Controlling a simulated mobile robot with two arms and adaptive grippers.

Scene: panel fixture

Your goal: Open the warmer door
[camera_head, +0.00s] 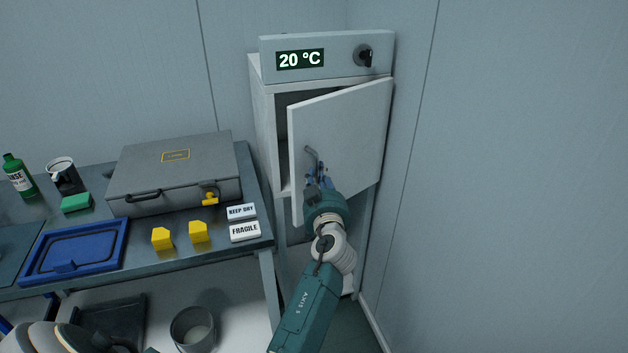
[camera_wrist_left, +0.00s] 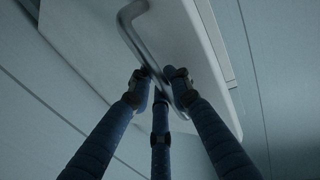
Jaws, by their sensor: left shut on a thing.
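The warmer (camera_head: 262,110) is a pale cabinet against the back wall, with a display (camera_head: 300,59) reading 20 °C and a dark knob (camera_head: 363,55) on top. Its door (camera_head: 345,125) stands partly open, swung out on its left side, with a dark gap behind it. My left gripper (camera_head: 318,178) is at the door's handle (camera_head: 310,155). In the left wrist view the blue fingers (camera_wrist_left: 157,85) are shut around the lower part of the metal bar handle (camera_wrist_left: 135,28). The lower end of the handle is partly hidden by the fingers. My right gripper does not show.
A metal table on the left holds a grey case (camera_head: 180,170), a blue tray (camera_head: 80,250), yellow blocks (camera_head: 198,232), labelled white blocks (camera_head: 244,231), a green bottle (camera_head: 18,175) and a mug (camera_head: 64,176). A wall stands close on the right of the warmer.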

